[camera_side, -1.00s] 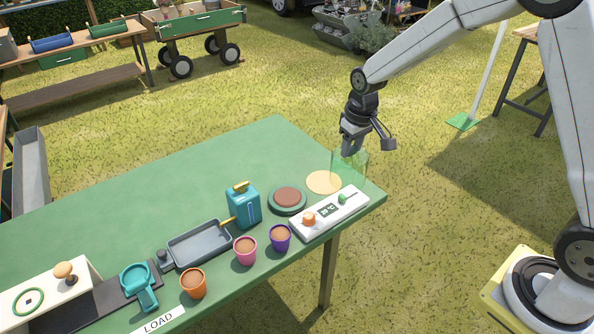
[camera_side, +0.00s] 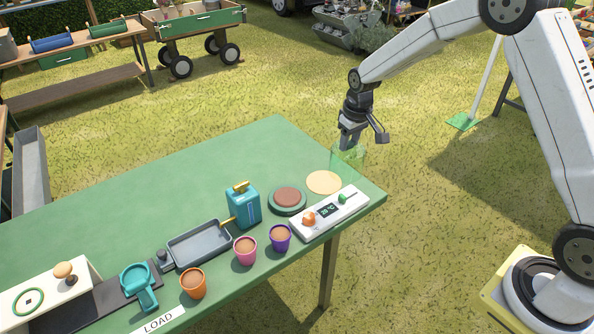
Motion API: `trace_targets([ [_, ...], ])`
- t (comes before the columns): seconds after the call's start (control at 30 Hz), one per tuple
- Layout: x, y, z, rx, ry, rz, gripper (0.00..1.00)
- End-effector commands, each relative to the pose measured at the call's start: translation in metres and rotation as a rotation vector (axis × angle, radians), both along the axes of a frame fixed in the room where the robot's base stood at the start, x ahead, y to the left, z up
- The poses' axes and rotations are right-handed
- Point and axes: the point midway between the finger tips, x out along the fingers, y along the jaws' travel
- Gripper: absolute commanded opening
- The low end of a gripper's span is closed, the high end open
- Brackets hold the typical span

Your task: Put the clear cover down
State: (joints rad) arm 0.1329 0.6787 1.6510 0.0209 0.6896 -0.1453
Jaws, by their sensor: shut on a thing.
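The clear cover (camera_side: 347,162) is a see-through, green-tinted shell at the right back edge of the green table (camera_side: 235,165). My gripper (camera_side: 346,147) is above it, with its fingers shut on its top. I cannot tell whether the cover's lower rim touches the table. A round tan disc (camera_side: 324,182) lies on the table just left of and nearer than the cover. A dark green round dish with brown filling (camera_side: 288,199) sits left of the disc.
A white panel (camera_side: 329,215) with a display and knobs lies along the front right edge. A blue can (camera_side: 243,206), grey tray (camera_side: 200,245), purple pot (camera_side: 280,238), pink pot (camera_side: 245,250) and orange pot (camera_side: 193,283) stand left of it. The table's back middle is clear.

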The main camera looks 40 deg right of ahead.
Motion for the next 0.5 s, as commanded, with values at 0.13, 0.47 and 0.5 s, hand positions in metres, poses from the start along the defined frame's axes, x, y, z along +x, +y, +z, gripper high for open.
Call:
trace_targets([
  [0.13,0.017,-0.002,-0.008,0.000,0.001,0.000,0.00],
  [0.47,0.050,-0.005,-0.029,0.000,0.001,0.000,0.00],
  [0.5,0.053,-0.005,-0.033,0.000,0.002,0.000,0.00],
])
